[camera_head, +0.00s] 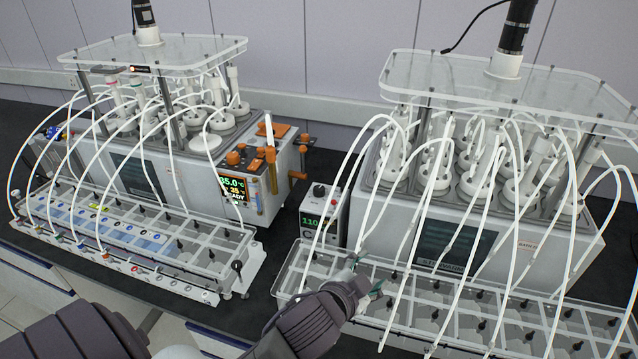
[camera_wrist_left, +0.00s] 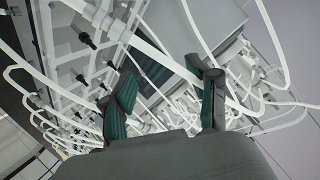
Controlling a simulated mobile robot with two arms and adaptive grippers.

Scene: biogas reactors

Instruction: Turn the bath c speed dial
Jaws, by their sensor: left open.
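The small white control box (camera_head: 322,216) stands between the two reactor baths. It has a green-lit display (camera_head: 312,226) and a dark round dial (camera_head: 319,190) near its top, which I take to be the bath C speed dial. My left gripper (camera_head: 367,277) is open and empty, in front of the box and below and to the right of the dial, apart from it. In the left wrist view, the two green-padded fingers (camera_wrist_left: 165,72) are spread, with white tubes behind them. I cannot make out the dial there. My right gripper is not in view.
The right bath (camera_head: 400,215) and its clear bottle tray (camera_head: 291,275) are beside and beneath my gripper. Several looping white tubes (camera_head: 376,215) hang close by. The left bath (camera_head: 128,160) has a panel with orange fittings (camera_head: 296,175). A strip of black bench (camera_head: 270,250) is free between the trays.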

